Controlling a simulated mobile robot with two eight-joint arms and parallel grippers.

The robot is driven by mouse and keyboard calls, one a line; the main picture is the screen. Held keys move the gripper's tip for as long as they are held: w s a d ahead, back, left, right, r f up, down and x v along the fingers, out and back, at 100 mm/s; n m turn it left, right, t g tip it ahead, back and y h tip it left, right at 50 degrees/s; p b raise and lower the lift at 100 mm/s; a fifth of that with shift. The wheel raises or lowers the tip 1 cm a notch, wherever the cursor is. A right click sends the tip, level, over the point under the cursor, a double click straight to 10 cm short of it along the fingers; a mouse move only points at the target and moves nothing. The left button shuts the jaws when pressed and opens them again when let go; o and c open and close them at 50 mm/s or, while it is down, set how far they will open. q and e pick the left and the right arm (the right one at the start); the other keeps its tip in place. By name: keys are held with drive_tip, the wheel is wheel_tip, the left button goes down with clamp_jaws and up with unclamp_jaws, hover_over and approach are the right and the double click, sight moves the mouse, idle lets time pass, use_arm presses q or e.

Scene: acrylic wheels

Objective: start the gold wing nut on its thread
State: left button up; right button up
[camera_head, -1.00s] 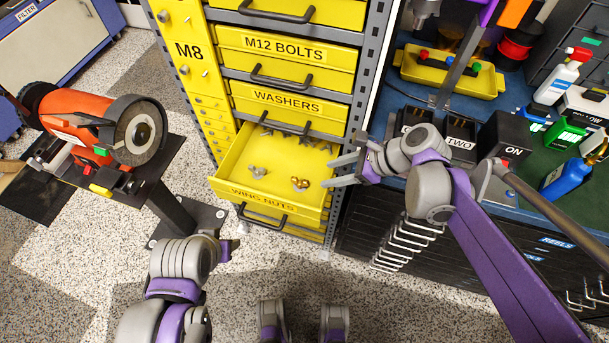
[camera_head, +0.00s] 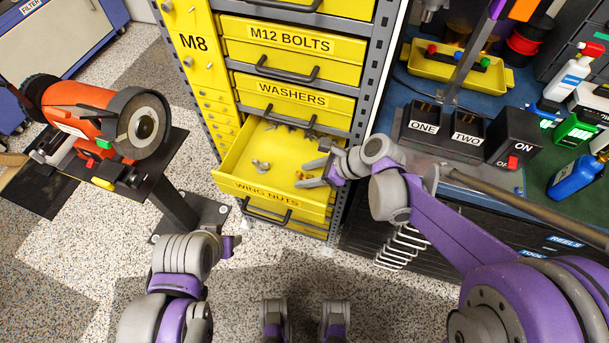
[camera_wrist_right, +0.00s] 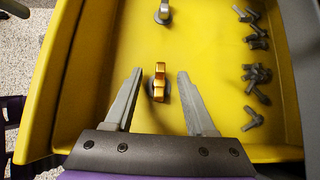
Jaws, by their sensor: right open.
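The gold wing nut (camera_wrist_right: 159,84) stands on the yellow floor of the open wing nuts drawer (camera_head: 232,153). In the right wrist view it is between the two fingers of my right gripper (camera_wrist_right: 160,74), with a gap on each side. In the head view the right gripper (camera_head: 301,174) is over the drawer's right part, and its fingers largely hide the gold nut. The right gripper is open and empty. My left gripper (camera_head: 230,245) is low, left of the drawer front, and its jaws are not clear. I cannot make out the thread for the nut.
A silver wing nut (camera_head: 260,166) lies left of the gold one in the head view. Several dark grey wing nuts (camera_wrist_right: 252,72) lie along the drawer's side. The drawer walls surround the gripper. A red grinder (camera_head: 95,120) stands at left, a workbench with a switch box (camera_head: 512,138) at right.

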sight(306, 175)
drive_tip(key=shift+a+f, duration=0.2)
drive_tip(key=shift+a, duration=0.05)
clamp_jaws()
idle(0.3)
wheel_tip(306, 175, up, 10)
drive_tip(key=shift+r+p, duration=0.1)
drive_tip(key=shift+p, duration=0.75)
drive_tip(key=c, duration=0.7)
unclamp_jaws()
clamp_jaws()
